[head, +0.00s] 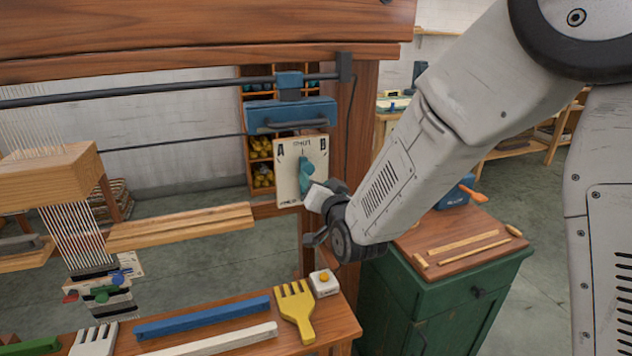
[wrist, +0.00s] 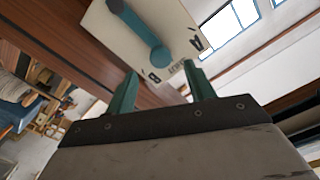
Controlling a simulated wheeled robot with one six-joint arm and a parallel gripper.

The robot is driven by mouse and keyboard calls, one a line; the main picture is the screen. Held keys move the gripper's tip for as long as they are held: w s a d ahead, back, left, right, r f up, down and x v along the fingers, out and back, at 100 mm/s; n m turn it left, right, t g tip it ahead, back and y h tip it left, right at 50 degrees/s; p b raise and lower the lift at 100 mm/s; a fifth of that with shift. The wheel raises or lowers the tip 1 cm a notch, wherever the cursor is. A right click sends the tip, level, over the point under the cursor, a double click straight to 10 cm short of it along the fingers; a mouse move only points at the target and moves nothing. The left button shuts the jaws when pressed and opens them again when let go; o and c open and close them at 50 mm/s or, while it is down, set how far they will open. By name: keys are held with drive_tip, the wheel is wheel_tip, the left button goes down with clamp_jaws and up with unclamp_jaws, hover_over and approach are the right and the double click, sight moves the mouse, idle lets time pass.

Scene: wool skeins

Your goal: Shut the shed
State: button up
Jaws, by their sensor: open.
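A pale plate (head: 287,183) marked A, B and a small word between them is fixed by the loom's right post. A teal lever (head: 303,162) is mounted on it, its upper end near the middle, below the small word. In the wrist view the lever (wrist: 138,28) shows a rounded end near the lettering on the plate (wrist: 185,20). My gripper (head: 311,190) is at the plate, covering its lower right part in the head view. In the wrist view my gripper's (wrist: 160,70) teal fingers are apart with nothing between them. Contact with the lever cannot be told.
White warp threads (head: 75,235) hang at the left. A blue block (head: 290,113) sits above the plate. The wooden bench in front holds a blue bar (head: 203,317), a yellow comb (head: 296,310) and a small white box (head: 324,283). A green cabinet (head: 440,300) stands right.

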drive_tip(key=s+f+n+g+h, duration=0.1)
drive_tip(key=s+f+g, duration=0.15)
drive_tip(key=f, duration=0.25)
drive_tip(key=s+f+n+g, duration=0.1)
drive_tip(key=s+f+g, duration=0.1)
drive_tip(key=f+g, duration=0.2)
drive_tip(key=s+d+f+n+g+h, duration=0.1)
drive_tip(key=s+d+g+h, duration=0.15)
drive_tip(key=s+d, duration=0.25)
drive_tip(key=s+d+r+g, duration=0.2)
drive_tip(key=s+d+r, duration=0.2)
drive_tip(key=s, duration=0.5)
drive_tip(key=s+d+r+g+h, duration=0.1)
drive_tip(key=s+d+r+g, duration=0.1)
drive_tip(key=s+d+r, duration=0.3)
drive_tip(key=s+d+r+g+h, duration=0.1)
drive_tip(key=s+d+r, duration=0.4)
drive_tip(key=s+d, duration=0.6)
drive_tip(key=s+g, duration=0.1)
drive_tip(key=s, duration=0.3)
drive_tip(key=shift+m+g, duration=0.3)
drive_tip(key=shift+g, duration=0.1)
